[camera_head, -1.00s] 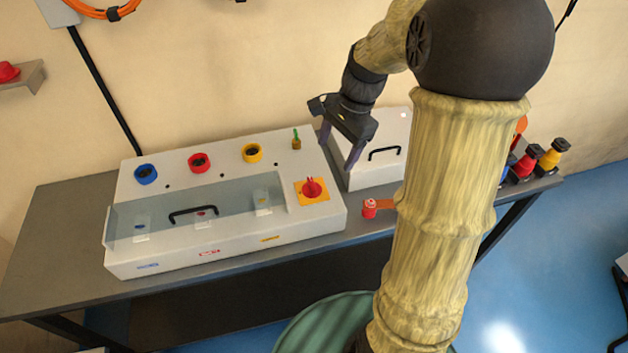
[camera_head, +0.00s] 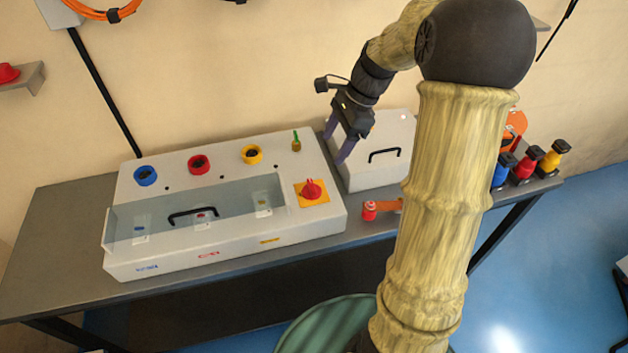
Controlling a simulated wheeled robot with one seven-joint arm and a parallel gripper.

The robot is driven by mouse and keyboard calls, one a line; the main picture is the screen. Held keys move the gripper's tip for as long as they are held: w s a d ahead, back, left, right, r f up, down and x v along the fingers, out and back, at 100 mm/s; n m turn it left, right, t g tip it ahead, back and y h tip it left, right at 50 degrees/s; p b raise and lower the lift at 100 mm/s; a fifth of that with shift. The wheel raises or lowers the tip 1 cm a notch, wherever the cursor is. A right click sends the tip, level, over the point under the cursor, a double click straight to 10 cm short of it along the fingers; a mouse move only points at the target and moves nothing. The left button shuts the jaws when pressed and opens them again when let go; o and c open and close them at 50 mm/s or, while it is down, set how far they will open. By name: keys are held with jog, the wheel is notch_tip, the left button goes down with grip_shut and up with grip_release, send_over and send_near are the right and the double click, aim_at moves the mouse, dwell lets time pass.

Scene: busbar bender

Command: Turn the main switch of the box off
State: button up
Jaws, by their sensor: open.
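The grey-white box (camera_head: 225,242) stands on the table with a clear cover over its front part. Its main switch is a red knob (camera_head: 311,189) on a yellow square plate (camera_head: 322,199) at the box's right end. My gripper (camera_head: 334,147) is open and empty. It hangs above the right end of the box, behind and a little to the right of the red knob in the picture, and apart from it. The exact pointing of the knob is too small to tell.
Blue (camera_head: 145,175), red (camera_head: 199,164) and yellow (camera_head: 251,154) round sockets line the box's back. A green-tipped key-like part (camera_head: 296,142) stands near them. A second white box with a black handle (camera_head: 384,155) is to the right. A red-ended orange piece (camera_head: 370,211) lies in front of it.

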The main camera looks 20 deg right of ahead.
aim_at(312, 185)
jog(key=x, duration=1.3)
jog(key=shift+f, duration=0.2)
jog(key=shift+w, duration=0.1)
jog(key=c, duration=1)
